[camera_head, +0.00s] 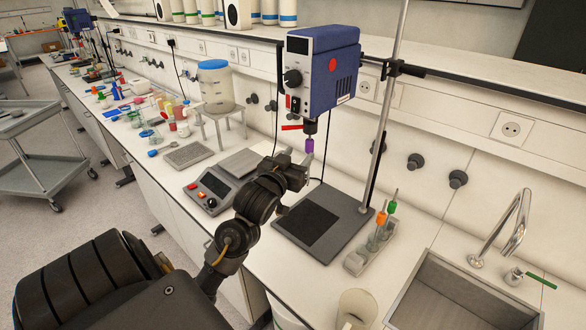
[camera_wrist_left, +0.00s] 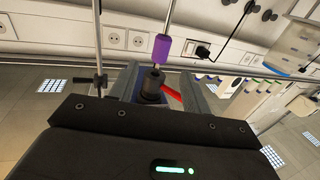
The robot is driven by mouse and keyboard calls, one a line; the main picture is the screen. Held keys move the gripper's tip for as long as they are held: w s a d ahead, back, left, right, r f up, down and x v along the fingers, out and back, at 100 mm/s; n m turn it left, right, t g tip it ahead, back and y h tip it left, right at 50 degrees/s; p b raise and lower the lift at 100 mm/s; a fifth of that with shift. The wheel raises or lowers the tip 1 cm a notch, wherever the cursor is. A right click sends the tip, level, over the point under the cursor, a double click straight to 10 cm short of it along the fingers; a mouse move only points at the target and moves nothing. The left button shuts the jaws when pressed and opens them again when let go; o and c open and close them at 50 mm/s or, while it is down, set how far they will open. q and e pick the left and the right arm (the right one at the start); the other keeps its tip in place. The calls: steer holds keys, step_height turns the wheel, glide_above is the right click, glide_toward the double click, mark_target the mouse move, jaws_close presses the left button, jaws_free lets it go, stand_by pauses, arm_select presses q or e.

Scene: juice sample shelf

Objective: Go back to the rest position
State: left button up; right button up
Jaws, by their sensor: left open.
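My left gripper (camera_head: 298,163) is open and empty, just below the head of a blue overhead stirrer (camera_head: 318,68). A purple sleeve (camera_head: 309,145) hangs under the stirrer's dark chuck (camera_head: 310,127). In the left wrist view the purple sleeve (camera_wrist_left: 162,48) sits on a thin metal shaft, and the chuck (camera_wrist_left: 152,86) appears between my two grey fingers, with a gap on each side. A red lever (camera_head: 292,127) sticks out beside the chuck. My right gripper is not in view.
A balance (camera_head: 211,188) stands left of the stirrer's base plate (camera_head: 335,235). A metal rod (camera_head: 385,120) holds the stirrer. A rack (camera_head: 360,258) with orange- and green-topped items, a beaker (camera_head: 357,308) and a sink (camera_head: 460,295) lie right. Cluttered bench runs left.

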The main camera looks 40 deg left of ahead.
arm_select(q)
steer(key=shift+b+v, duration=0.3)
steer(key=shift+v, duration=1.25)
